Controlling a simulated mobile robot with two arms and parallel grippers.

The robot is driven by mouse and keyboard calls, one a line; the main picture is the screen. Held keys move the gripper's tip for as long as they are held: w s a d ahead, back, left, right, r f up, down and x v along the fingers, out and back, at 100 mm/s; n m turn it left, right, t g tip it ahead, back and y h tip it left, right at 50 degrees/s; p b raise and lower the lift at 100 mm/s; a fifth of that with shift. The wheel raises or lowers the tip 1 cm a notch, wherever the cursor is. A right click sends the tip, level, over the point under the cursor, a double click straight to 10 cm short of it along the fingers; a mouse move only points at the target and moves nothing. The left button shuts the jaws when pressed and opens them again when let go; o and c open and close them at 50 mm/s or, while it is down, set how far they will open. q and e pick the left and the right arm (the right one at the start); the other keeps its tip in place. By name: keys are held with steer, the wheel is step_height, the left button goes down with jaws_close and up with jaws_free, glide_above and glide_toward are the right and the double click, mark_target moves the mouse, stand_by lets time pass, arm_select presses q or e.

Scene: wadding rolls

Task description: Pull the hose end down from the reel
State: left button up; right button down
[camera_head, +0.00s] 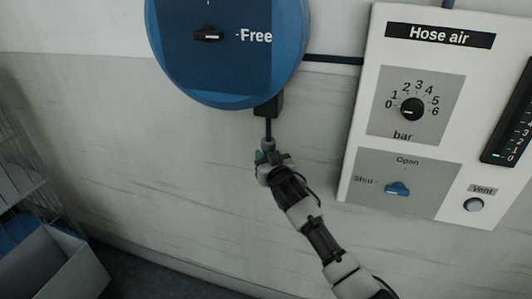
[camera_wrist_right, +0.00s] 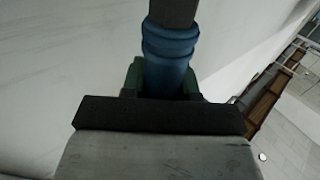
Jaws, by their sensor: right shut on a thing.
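The blue round reel (camera_head: 228,60) is on the wall at the top of the head view, with a dark knob beside the word "Free". A short dark hose comes out of a black outlet (camera_head: 268,106) under the reel. The hose end (camera_head: 268,144) hangs just below that outlet. My right gripper (camera_head: 266,157) is shut on the hose end. In the right wrist view the hose end (camera_wrist_right: 170,45) is a blue ribbed fitting between the green fingers, with the dark hose above it. My left gripper is not in view.
A white "Hose air" panel (camera_head: 430,150) is on the wall to the right, with a bar dial (camera_head: 411,108), a blue valve handle (camera_head: 397,189) and a vent button (camera_head: 474,204). An open box (camera_head: 60,265) and a wire rack (camera_head: 20,170) stand at lower left. The wall below the reel is clear.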

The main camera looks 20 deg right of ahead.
arm_select(q)
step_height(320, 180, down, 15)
steer(key=b, duration=1.4)
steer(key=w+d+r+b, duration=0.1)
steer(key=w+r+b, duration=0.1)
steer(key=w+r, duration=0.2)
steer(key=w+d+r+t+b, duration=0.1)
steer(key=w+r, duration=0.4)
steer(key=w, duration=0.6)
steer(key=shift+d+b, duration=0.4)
steer(key=shift+b, duration=0.3)
arm_select(e)
step_height(320, 180, down, 30)
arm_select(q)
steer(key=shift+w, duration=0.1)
arm_select(e)
steer(key=c, duration=0.9)
jaws_free()
steer(key=shift+o, duration=0.4)
steer(key=shift+r, duration=0.1)
steer(key=shift+s, duration=0.1)
